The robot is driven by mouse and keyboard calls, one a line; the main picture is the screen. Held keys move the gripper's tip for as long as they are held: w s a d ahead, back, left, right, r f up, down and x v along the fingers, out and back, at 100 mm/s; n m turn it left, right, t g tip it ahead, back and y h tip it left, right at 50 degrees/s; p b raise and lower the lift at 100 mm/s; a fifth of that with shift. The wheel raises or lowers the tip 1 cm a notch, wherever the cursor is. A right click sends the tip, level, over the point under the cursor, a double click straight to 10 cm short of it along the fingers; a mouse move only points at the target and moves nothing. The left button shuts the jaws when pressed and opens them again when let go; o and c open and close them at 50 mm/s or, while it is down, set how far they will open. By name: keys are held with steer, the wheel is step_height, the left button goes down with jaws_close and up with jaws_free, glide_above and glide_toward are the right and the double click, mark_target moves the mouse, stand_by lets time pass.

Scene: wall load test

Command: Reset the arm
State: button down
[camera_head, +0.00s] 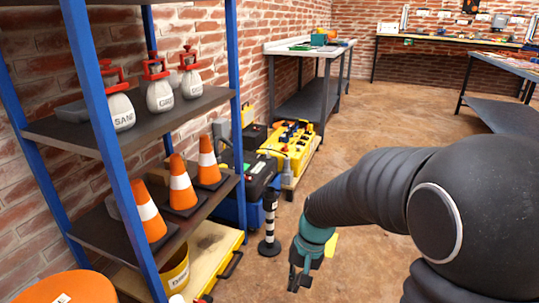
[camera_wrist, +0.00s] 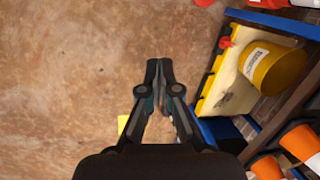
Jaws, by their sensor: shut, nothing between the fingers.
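My gripper (camera_head: 299,279) hangs low over the brown floor at the end of my black arm, to the right of the blue-framed shelf. In the wrist view my gripper (camera_wrist: 159,62) points down at bare floor, its two fingers together with nothing between them. In the head view the fingers are small and partly dark against the floor.
A black-and-white post (camera_head: 269,225) stands between shelf and gripper. A yellow bucket (camera_wrist: 272,68) is at the wrist view's right. Open floor (camera_head: 390,115) lies beyond.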

steer(key=s+d+r+t+p, duration=0.1)
steer(key=s+d+r+t, duration=0.1)
steer(key=r, duration=0.4)
steer(key=s+d+r+n+t+h+p, duration=0.1)
steer(key=s+d+r+t+p, duration=0.1)
steer(key=s+d+r, duration=0.2)
steer(key=s+d+r+t+h+p, duration=0.1)
steer(key=s+d+r+t, duration=0.1)
steer(key=s+r, duration=0.6)
step_height(320, 180, up, 2)
steer(key=shift+s+d+r+n, duration=0.1)
steer(key=shift+s+d+n, duration=0.2)
steer(key=shift+d, duration=0.55)
stand_by(0.4)
